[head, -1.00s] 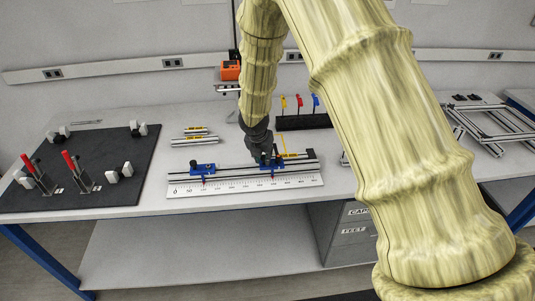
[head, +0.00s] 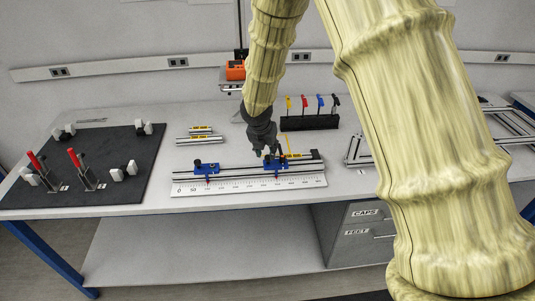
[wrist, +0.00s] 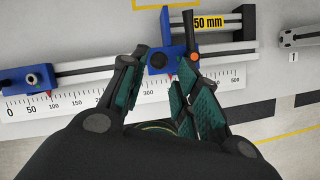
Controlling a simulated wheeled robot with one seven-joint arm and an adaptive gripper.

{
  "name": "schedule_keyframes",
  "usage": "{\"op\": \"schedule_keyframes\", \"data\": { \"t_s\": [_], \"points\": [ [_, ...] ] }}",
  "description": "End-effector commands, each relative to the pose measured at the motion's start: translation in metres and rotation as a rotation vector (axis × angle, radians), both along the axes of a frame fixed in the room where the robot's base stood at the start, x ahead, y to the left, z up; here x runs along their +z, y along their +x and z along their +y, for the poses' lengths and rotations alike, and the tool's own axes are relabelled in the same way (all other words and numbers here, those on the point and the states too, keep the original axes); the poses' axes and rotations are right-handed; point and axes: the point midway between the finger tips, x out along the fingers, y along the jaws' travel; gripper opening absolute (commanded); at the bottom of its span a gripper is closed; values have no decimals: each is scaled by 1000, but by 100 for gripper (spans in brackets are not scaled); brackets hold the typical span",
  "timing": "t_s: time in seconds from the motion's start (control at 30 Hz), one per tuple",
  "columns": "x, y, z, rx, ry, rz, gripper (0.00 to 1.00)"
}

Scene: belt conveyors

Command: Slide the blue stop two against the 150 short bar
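Two blue stops sit on a silver rail with a ruler in front. The right blue stop (head: 276,165), also in the wrist view (wrist: 158,61), is near the ruler's middle-right; I take it as stop two, though no number shows. The short bar (wrist: 230,33) lies along the rail behind and right of it, its yellow label reading "50 mm" with the start hidden. I cannot tell whether bar and stop touch. My gripper (wrist: 160,70) is at the right stop, also in the head view (head: 269,153). Its fingers are apart, one at the stop's left, one near its front right.
The left blue stop (wrist: 30,79) is further along the rail. Two labelled bars (head: 200,135) lie behind it. A dark board (head: 95,170) with red-handled clamps is at left. A black rack (head: 310,122) with coloured tools stands behind; metal frames (head: 500,125) are at right.

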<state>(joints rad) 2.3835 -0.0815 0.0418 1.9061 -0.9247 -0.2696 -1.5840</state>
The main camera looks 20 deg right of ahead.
Motion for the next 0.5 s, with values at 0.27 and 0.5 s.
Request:
{"op": "schedule_keyframes", "data": {
  "t_s": [0.27,0.5],
  "points": [
    [41,-13,9,0,1,-2,31],
    [62,-21,14,-1,1,-1,31]
  ]
}}
